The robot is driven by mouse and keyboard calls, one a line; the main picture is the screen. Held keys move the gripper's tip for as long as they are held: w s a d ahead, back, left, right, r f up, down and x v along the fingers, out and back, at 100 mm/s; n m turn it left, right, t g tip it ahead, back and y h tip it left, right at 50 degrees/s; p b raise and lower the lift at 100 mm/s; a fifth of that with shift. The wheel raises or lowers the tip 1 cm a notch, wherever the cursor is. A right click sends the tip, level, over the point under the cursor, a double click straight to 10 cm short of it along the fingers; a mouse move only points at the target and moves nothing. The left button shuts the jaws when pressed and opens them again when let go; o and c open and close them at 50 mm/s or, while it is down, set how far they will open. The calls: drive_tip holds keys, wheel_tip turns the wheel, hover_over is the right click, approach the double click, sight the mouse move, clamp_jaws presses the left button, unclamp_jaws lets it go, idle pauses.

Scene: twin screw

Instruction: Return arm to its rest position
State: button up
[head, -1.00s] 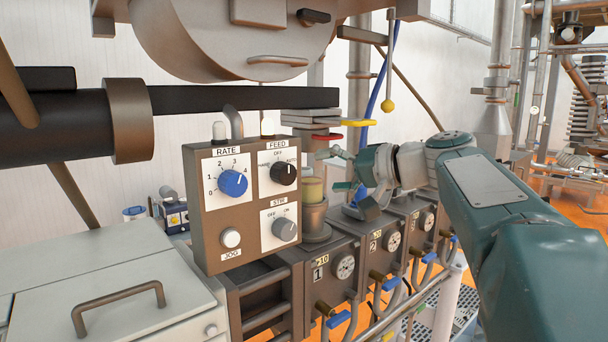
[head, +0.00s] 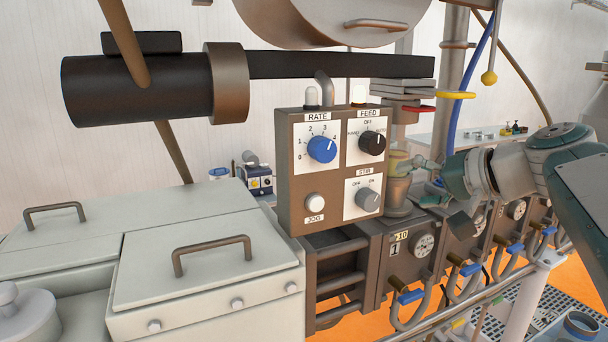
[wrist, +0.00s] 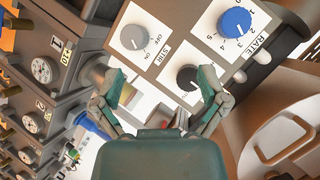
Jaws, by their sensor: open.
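My gripper (head: 432,172) is open at the end of my teal and grey arm, to the right of the brown control box (head: 290,218). In the wrist view my gripper (wrist: 160,92) shows two teal fingers spread apart with nothing between them. The control box also shows there (wrist: 185,20), rotated, beyond the fingers. It carries a blue RATE knob (head: 321,149), a black FEED knob (head: 372,142) and a grey STIR knob (head: 367,199). In the head view, the fingers are small and partly overlap the fittings behind them.
Numbered brown modules with gauges (head: 424,245) run right, beneath my gripper. A black horizontal cylinder (head: 135,90) and a large round vessel (head: 340,15) are above. White lidded cabinets (head: 195,290) stand at front left. A yellow ball on a rod (head: 489,77) hangs upper right.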

drive_tip(key=s+a+f+n+g+h, duration=0.1)
drive_tip(key=s+f+h, duration=0.3)
drive_tip(key=s+f, duration=0.5)
drive_tip(key=s+a+f+n+g+h, duration=0.2)
drive_tip(key=s+f, duration=0.8)
drive_tip(key=f, duration=0.6)
drive_tip(key=a+g+h, duration=0.1)
drive_tip(key=h, duration=0.1)
drive_tip(key=shift+s+n+h, duration=0.3)
drive_tip(key=shift+c, duration=0.3)
